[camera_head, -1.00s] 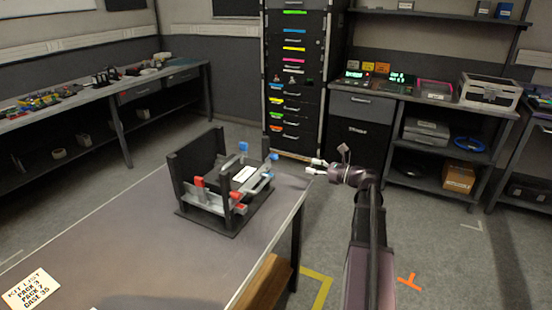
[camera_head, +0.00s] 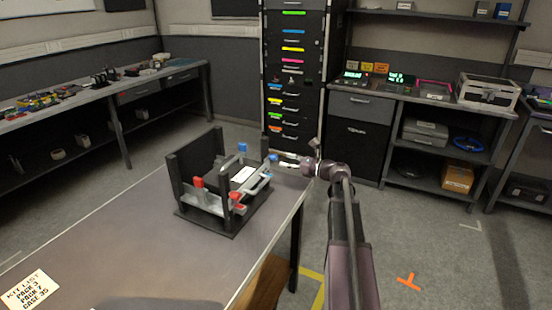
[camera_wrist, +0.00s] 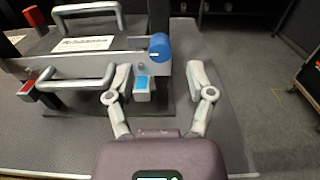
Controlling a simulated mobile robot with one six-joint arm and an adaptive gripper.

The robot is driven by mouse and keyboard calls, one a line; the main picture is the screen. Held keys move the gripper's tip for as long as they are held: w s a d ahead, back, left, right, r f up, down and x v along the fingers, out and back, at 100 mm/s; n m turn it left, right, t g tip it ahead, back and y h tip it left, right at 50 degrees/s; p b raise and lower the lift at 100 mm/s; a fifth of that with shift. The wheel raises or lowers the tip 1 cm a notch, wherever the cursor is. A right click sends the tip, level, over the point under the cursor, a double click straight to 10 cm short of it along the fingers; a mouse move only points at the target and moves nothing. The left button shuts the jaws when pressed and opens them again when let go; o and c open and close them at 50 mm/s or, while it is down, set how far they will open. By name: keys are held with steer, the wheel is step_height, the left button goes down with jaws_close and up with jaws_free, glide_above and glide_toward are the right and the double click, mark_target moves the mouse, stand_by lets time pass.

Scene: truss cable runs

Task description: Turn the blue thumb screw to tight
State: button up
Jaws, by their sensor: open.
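A dark open-frame rack unit (camera_head: 215,228) stands on the table, with silver handles and a white label plate. Two blue parts show on its right side in the head view, one upright further back (camera_head: 242,148) and one close to my gripper (camera_head: 272,158). In the wrist view a round blue knob (camera_wrist: 160,46) with a light mark sits at the end of a grey bar. A blue-topped block (camera_wrist: 142,82) is nearer, beside the left finger. My gripper (camera_wrist: 158,74) is open, its fingers apart and the knob beyond the fingertips. In the head view my gripper (camera_head: 288,161) is at the unit's right side.
Red parts (camera_head: 197,182) are on the unit's left side. The table (camera_head: 150,255) is clear around it, with a kit list card (camera_head: 28,289) at front left. A drawer cabinet (camera_head: 291,80) stands behind. Floor lies beyond the table's right edge.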

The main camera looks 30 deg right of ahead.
mark_target(277, 158)
steer(key=shift+x, duration=2.35)
jaws_close()
